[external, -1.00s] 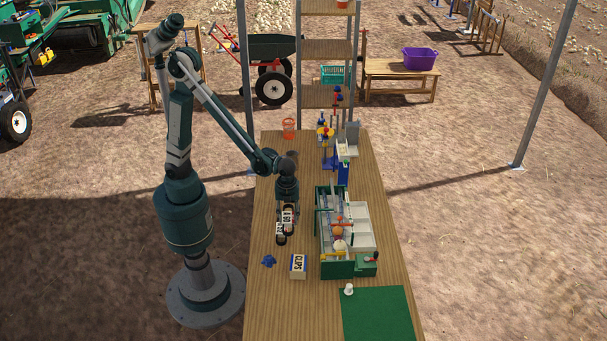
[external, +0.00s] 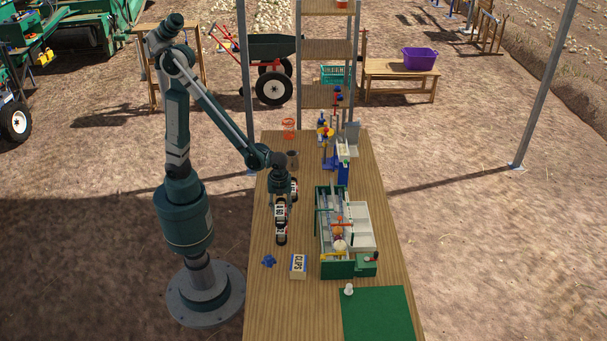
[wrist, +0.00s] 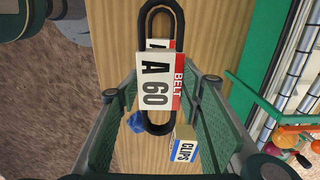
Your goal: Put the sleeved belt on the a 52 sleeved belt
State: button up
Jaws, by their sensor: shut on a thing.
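A sleeved belt marked A 60 (wrist: 160,82), a black loop in a white and red sleeve, sits between the fingertips of my gripper (wrist: 168,88) in the wrist view. My gripper (external: 280,200) is shut on it over the table's left part. A second white sleeve (wrist: 159,44) shows partly behind the A 60 sleeve; its number is hidden. No A 52 label is readable.
A CLIPS box (external: 298,266) and a small blue item (external: 269,261) lie in front of the belts. A green tool tray (external: 337,270) stands to the right. A brown cup (external: 292,158) is behind my gripper. A green mat (external: 378,318) covers the front right.

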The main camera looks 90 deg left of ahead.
jog(key=shift+f+b, duration=0.35)
jog(key=shift+f, duration=2.2)
jog(key=shift+f+b, duration=0.35)
jog(key=shift+f, duration=1.75)
jog(key=shift+f, duration=0.2)
jog(key=o, duration=1)
jog(key=shift+c, duration=0.2)
jog(key=shift+r, duration=0.3)
jog(key=shift+r+p, duration=0.95)
jog(key=shift+r, duration=5)
